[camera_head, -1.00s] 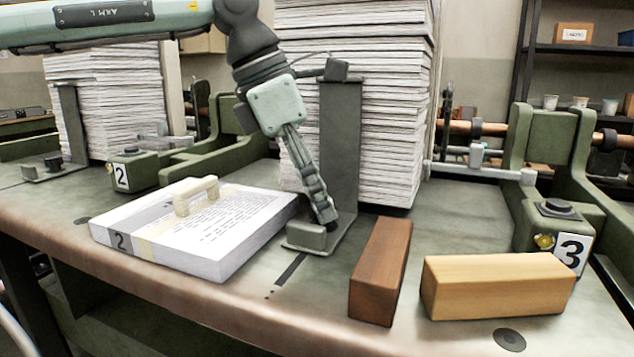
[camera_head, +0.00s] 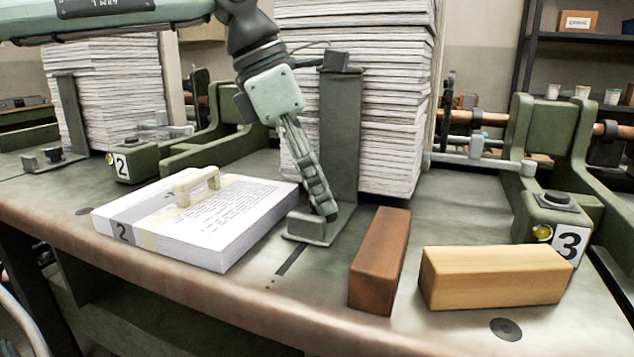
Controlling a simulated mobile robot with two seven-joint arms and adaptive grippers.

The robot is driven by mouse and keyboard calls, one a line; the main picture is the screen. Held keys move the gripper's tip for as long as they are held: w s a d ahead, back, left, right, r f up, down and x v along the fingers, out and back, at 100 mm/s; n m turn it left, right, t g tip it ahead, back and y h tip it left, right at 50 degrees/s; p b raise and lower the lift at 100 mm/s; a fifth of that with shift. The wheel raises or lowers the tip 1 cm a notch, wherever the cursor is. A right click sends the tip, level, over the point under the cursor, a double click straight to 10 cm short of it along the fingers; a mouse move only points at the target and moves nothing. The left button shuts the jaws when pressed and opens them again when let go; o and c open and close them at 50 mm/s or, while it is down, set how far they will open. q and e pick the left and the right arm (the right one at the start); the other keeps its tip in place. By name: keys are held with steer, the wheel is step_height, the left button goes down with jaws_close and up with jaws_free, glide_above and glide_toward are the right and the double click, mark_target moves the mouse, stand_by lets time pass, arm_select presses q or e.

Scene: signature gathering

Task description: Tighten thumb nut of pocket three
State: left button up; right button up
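A tall grey-green upright plate (camera_head: 340,130) stands against the middle paper stack (camera_head: 395,120), with a flat foot (camera_head: 305,228) on the bench. A box with a number 3 plate (camera_head: 570,244) and a dark round knob (camera_head: 556,197) stands to its right. My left gripper (camera_head: 328,214) reaches down from the upper left, with its fingertips at the foot in front of the plate. Its fingers show edge-on, so their gap cannot be seen. No thumb nut is visible on this foot; the fingertips cover that spot. My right gripper is not in view.
A strapped paper bundle (camera_head: 215,238) marked 2, with a pale handle, lies left of the foot. A brown block (camera_head: 380,262) and a light wooden block (camera_head: 495,278) lie to the right near the front edge. Another paper stack (camera_head: 110,95) stands at left.

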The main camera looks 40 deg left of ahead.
arm_select(q)
steer(key=v, duration=1.2)
steer(key=shift+w, duration=0.1)
